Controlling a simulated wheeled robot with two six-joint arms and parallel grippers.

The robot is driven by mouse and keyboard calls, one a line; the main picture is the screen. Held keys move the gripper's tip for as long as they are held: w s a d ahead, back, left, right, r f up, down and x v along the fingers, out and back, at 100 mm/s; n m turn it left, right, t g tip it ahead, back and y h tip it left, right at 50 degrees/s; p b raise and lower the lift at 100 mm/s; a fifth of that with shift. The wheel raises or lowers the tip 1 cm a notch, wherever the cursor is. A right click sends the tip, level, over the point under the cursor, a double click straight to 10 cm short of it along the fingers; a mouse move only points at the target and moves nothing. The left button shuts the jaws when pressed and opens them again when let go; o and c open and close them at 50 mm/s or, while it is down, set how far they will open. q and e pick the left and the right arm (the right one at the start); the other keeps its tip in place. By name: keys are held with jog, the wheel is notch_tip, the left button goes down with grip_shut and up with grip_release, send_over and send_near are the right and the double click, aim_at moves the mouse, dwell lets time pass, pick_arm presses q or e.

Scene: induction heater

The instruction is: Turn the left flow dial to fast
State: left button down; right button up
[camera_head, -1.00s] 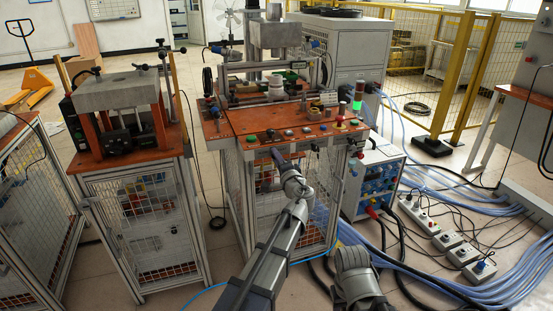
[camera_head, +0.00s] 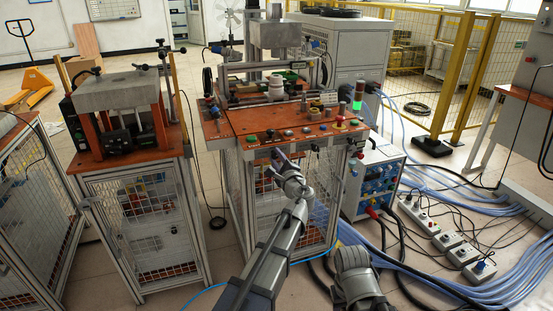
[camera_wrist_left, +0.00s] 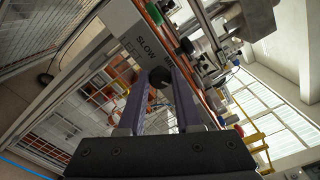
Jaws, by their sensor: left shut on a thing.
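The left flow dial (camera_wrist_left: 159,76) is a small dark knob on the grey front rail of the orange-topped heater bench. In the left wrist view it sits between the fingertips of my left gripper (camera_wrist_left: 162,82), which is shut on it. The word SLOW (camera_wrist_left: 146,46) is printed on the rail beside the knob; other lettering is partly hidden by a finger. In the head view my left gripper (camera_head: 280,156) reaches the bench's front edge and the dial itself is too small to make out. The knob's exact pointing direction cannot be told.
The bench top (camera_head: 235,122) carries several coloured buttons and a red, yellow and green signal light (camera_head: 358,97). A wire-mesh cabinet lies below the rail. A similar machine (camera_head: 120,110) stands to the left. A blue-panelled power unit (camera_head: 377,180), cables and power strips (camera_head: 445,238) lie right.

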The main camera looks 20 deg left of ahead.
dwell(0.5)
pick_arm(q)
jog(key=c, duration=0.6)
grip_release()
jog(key=v, duration=0.7)
jog(key=shift+s+d, duration=0.25)
jog(key=shift+s, duration=0.1)
